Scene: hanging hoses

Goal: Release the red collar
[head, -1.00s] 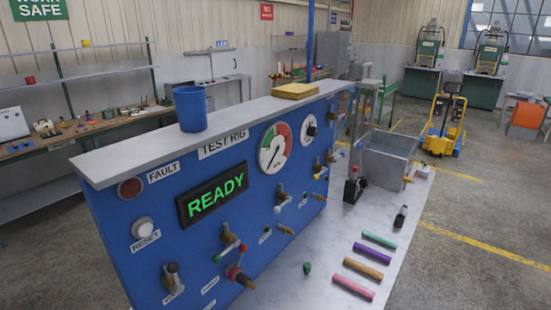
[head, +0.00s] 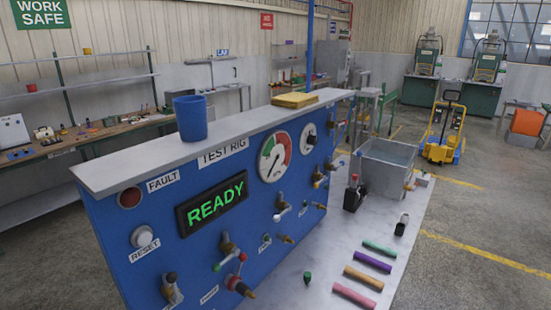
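The red collar (head: 232,283) appears to be the small red ring on a fitting low on the front of the blue test rig panel (head: 150,205). A brass-coloured tip points down and right from it. Just above is a valve with a green-ended, red-ended handle (head: 228,262). Whether the collar is locked or loose is too small to tell. My gripper is not in view, and nothing of it shows near the collar.
The panel shows a green READY display (head: 217,203), and a blue cup (head: 190,118) stands on its top ledge. Several coloured hose pieces, including a pink one (head: 354,296), lie on the pale bench (head: 330,235). A metal tank (head: 384,168) stands behind them.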

